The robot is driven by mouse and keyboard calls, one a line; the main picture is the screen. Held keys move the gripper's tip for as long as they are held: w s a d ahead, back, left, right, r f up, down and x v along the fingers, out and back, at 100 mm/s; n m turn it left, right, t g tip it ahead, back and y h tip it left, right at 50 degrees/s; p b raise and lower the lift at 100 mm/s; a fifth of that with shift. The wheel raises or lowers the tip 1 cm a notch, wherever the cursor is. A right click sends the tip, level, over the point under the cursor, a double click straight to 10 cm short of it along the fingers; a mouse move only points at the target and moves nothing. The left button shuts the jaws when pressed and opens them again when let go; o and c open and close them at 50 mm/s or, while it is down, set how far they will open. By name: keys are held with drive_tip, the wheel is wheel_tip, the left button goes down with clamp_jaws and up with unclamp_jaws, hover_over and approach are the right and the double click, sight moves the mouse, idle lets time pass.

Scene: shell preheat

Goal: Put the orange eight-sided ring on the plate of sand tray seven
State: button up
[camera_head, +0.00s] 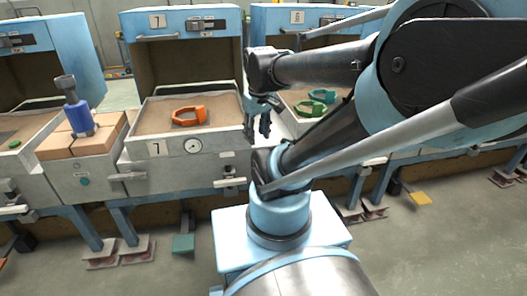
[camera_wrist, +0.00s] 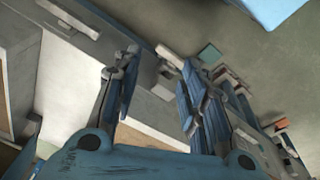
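The orange eight-sided ring (camera_head: 187,121) lies flat on the brown sand of sand tray seven (camera_head: 228,146), in the bay marked 7. It has a thicker block on its right side. I cannot make out a separate plate under it. My gripper (camera_head: 264,121) hangs at the right front corner of that tray, to the right of the ring and apart from it. In the wrist view my gripper (camera_wrist: 158,60) has its two fingers spread with nothing between them. The ring is not seen in the wrist view.
Green rings (camera_head: 311,107) lie in the tray to the right, under the bay marked 8. A blue-and-grey tool (camera_head: 79,116) stands on a brown block left of tray seven. Open floor lies in front.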

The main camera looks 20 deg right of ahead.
drive_tip(key=s+d+f+m, duration=0.1)
drive_tip(key=s+f+m, duration=0.3)
drive_tip(key=f, duration=0.1)
drive_tip(key=shift+s+d, duration=0.15)
drive_tip(key=shift+s, duration=0.1)
